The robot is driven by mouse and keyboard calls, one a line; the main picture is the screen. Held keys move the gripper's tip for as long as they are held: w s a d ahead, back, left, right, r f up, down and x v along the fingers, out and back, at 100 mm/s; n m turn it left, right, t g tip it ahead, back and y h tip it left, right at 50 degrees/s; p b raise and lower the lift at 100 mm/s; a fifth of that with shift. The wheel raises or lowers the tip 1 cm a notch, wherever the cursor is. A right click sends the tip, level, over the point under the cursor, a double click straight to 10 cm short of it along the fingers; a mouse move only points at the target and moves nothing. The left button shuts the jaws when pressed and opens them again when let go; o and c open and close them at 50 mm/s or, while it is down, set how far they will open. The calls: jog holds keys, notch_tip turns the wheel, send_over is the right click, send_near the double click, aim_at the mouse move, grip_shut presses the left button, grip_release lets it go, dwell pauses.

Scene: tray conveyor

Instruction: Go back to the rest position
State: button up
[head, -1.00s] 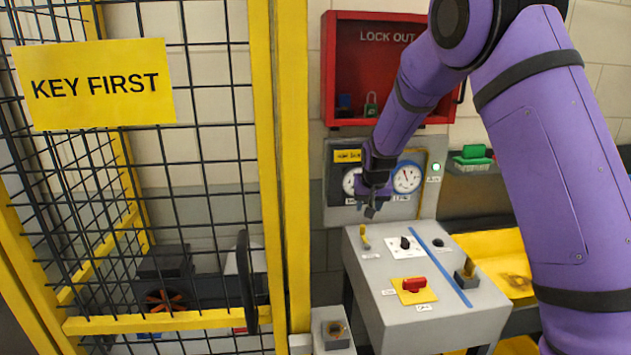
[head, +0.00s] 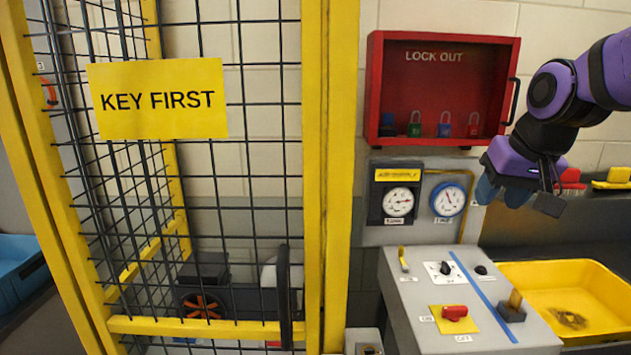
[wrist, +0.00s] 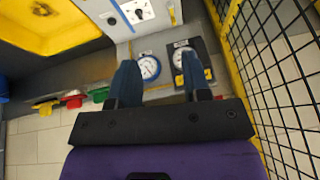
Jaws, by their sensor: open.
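My gripper (head: 517,190) is in the right half of the head view, raised in front of the wall, to the right of the gauges and above the yellow tray. It is empty. In the wrist view its two dark fingers (wrist: 160,80) stand well apart with nothing between them. My purple arm comes in from the right edge of the head view.
A grey control console (head: 415,300) with a red switch (head: 454,312) stands below. A yellow tray (head: 590,285) is at the right. A red lockout box (head: 395,85) with several padlocks hangs on the wall. A yellow-framed mesh cage (head: 340,200) fills the left. Two gauges (head: 398,201) are on the wall.

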jog(key=s, duration=1.7)
jog(key=shift+d+n+h, duration=0.4)
